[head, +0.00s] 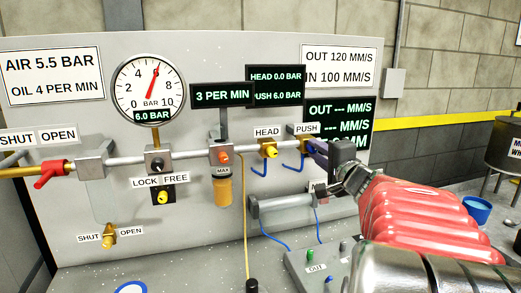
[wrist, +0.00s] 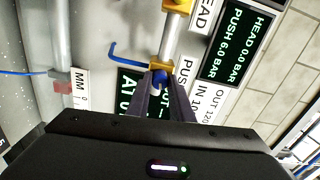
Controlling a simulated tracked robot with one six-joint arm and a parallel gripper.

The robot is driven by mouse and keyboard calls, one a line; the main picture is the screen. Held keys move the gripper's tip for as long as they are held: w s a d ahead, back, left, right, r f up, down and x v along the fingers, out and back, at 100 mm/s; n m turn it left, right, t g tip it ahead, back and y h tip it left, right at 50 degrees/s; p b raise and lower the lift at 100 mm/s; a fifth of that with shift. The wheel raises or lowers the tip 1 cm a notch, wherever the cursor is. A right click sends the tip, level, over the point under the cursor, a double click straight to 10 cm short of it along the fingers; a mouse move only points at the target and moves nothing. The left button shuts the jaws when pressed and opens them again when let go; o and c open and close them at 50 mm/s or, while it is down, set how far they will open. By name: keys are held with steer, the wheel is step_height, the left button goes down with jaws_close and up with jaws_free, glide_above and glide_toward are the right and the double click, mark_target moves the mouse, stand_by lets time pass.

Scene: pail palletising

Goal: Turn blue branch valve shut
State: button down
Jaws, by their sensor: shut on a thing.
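In the head view my gripper (head: 322,154) reaches the PUSH outlet at the right end of the pipe on the panel. In the wrist view its two fingers (wrist: 161,90) are closed around a small blue knob (wrist: 160,76) on a brass fitting (wrist: 160,65) beside the PUSH label. The knob is mostly hidden by my fingers. A branch valve with a yellow lever (head: 109,234) sits at the panel's lower left between SHUT and OPEN labels. I see no blue lever there.
The HEAD valve has a yellow knob (head: 269,151) close to the left of my gripper. A red lever (head: 50,174) is at the far left of the pipe. The pressure display (head: 275,87) reads HEAD 0.0 BAR and PUSH 6.0 BAR. A cylinder (head: 285,202) lies below my gripper.

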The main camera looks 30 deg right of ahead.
steer(key=shift+d+f+m, duration=0.15)
steer(key=shift+f+m, duration=0.05)
steer(key=shift+m, duration=0.4)
steer(key=shift+s, duration=0.1)
steer(key=c, duration=1.9)
jaws_free()
steer(key=o, duration=0.3)
steer(key=shift+r, duration=0.1)
steer(key=shift+o, duration=0.2)
